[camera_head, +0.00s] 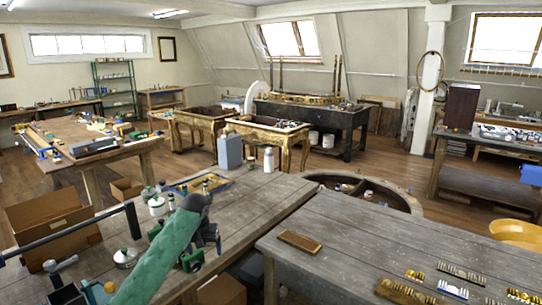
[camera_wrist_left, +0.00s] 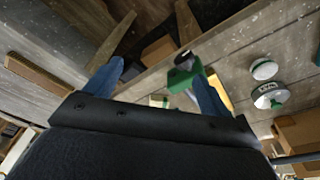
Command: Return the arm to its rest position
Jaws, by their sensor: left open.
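My left arm, in a green sleeve, reaches in from the bottom left of the head view, over the near wooden workbench (camera_head: 245,215). Its dark gripper (camera_head: 208,238) is at the arm's far end, mostly hidden by the wrist. In the left wrist view the two blue fingers of the gripper (camera_wrist_left: 160,85) are spread apart, with nothing held between them. A green object (camera_wrist_left: 183,78) shows beyond the fingers, close to the right one; it also shows beside the gripper in the head view (camera_head: 192,261). My right gripper is in neither view.
White jars with green marks (camera_wrist_left: 264,69) stand near the gripper. A grey-blue canister (camera_head: 230,151) and a white bottle (camera_head: 268,159) stand at the bench's far end. A second bench (camera_head: 350,245) at right holds a wooden block (camera_head: 299,241) and gilt pieces. A cardboard box (camera_head: 50,222) is at left.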

